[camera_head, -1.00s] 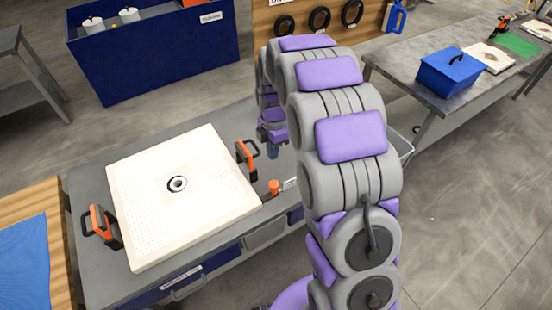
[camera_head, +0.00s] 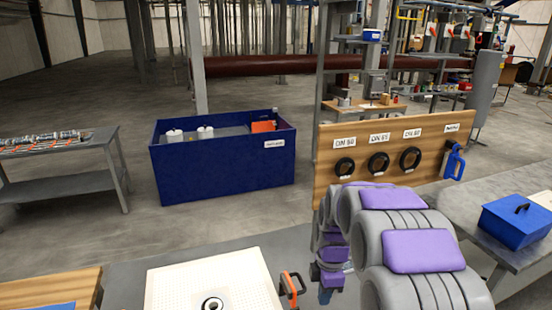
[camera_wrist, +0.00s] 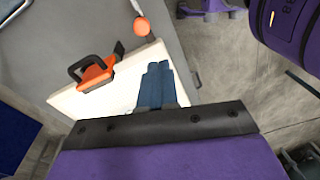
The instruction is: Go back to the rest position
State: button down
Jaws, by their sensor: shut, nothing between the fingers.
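My gripper (camera_wrist: 158,84) shows in the wrist view as two blue fingers pressed together, with nothing between them. In the head view my gripper (camera_head: 326,294) hangs low at the far side of my arm, partly hidden by it. Below it in the wrist view lies the white filter plate (camera_wrist: 110,95) with an orange and black handle (camera_wrist: 92,72). In the head view the plate (camera_head: 205,282), with its round centre hole, is cut off by the lower edge. Its right handle (camera_head: 291,288) stands just left of my gripper. The fingers appear apart from the plate and handle.
A blue bin (camera_head: 222,170) stands behind the plate's table. A wooden board (camera_head: 395,158) with black rings stands beyond my arm. A blue box (camera_head: 516,222) sits on the right table. A grey bench (camera_head: 62,178) stands at left. Open floor lies between.

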jog(key=s+r+m, duration=0.3)
jog(key=s+m, duration=0.3)
jog(key=s, duration=0.4)
jog(key=s+d+r+m, duration=0.1)
jog(key=s+r+m, duration=0.2)
jog(key=s+m, duration=0.3)
jog(key=s+d+r+m, duration=0.1)
jog(key=s+r+m, duration=0.2)
jog(key=s, duration=1.3)
jog(key=m, duration=0.3)
jog(key=shift+s+r+m, duration=0.15)
jog(key=shift+s+m, duration=0.1)
jog(key=shift+m, duration=0.15)
jog(key=shift+a, duration=0.3)
jog(key=shift+d, duration=0.15)
